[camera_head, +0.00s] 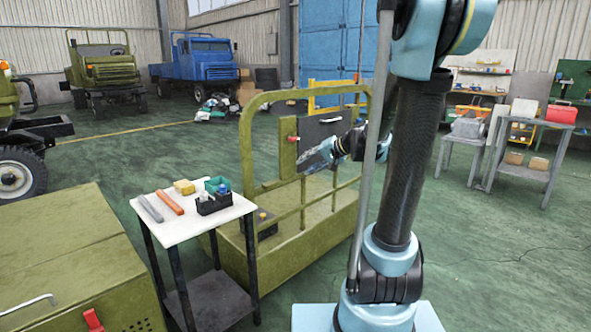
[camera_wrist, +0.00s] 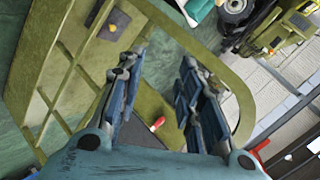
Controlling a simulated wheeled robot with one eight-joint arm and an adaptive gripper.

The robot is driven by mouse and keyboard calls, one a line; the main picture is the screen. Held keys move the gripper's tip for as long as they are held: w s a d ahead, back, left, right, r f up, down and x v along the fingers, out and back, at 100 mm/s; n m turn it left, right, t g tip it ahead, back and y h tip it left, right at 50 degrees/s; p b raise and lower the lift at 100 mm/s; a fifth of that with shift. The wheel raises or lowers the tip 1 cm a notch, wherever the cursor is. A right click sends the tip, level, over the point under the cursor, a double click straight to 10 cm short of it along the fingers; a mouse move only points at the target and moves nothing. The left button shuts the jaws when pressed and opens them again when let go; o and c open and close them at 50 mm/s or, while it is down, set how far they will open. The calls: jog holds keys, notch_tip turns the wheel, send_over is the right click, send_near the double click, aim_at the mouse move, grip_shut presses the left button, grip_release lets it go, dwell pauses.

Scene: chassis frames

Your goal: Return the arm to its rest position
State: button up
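My arm rises from its light-blue base at the right of the head view and bends back down behind its own dark column. My gripper (camera_head: 316,158) is held out in front of the olive green chassis frame (camera_head: 249,163), at about the height of its panel. In the wrist view my gripper (camera_wrist: 157,72) has its two blue-grey fingers apart with nothing between them. A small red handle (camera_wrist: 157,123) shows past the fingers on the frame; it also shows in the head view (camera_head: 293,139). I cannot tell how far the fingers are from the frame.
A white-topped table (camera_head: 185,228) left of the frame carries bars, a yellow block and small bins. An olive box (camera_head: 68,262) stands at the front left. A grey side table (camera_head: 528,165) stands at the right. Green floor (camera_head: 495,265) is clear at the right.

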jog(key=s+d+f+n+g+h, duration=0.1)
jog(key=s+d+f+h, duration=0.2)
jog(key=s, duration=0.7)
jog(key=s+d+f+n+g+h, duration=0.1)
jog(key=s+d+f, duration=0.4)
jog(key=s, duration=0.5)
jog(key=s+d+f+n+g+h, duration=0.1)
jog(key=s+d+f+h, duration=0.3)
jog(key=s, duration=0.7)
jog(key=shift+d+f+g+h, duration=0.3)
jog(key=shift+d+g+h, duration=0.4)
jog(key=shift+d, duration=0.4)
jog(key=shift+w, duration=0.1)
jog(key=shift+w+f, duration=0.2)
jog(key=shift+w, duration=0.25)
jog(key=shift+d, duration=0.45)
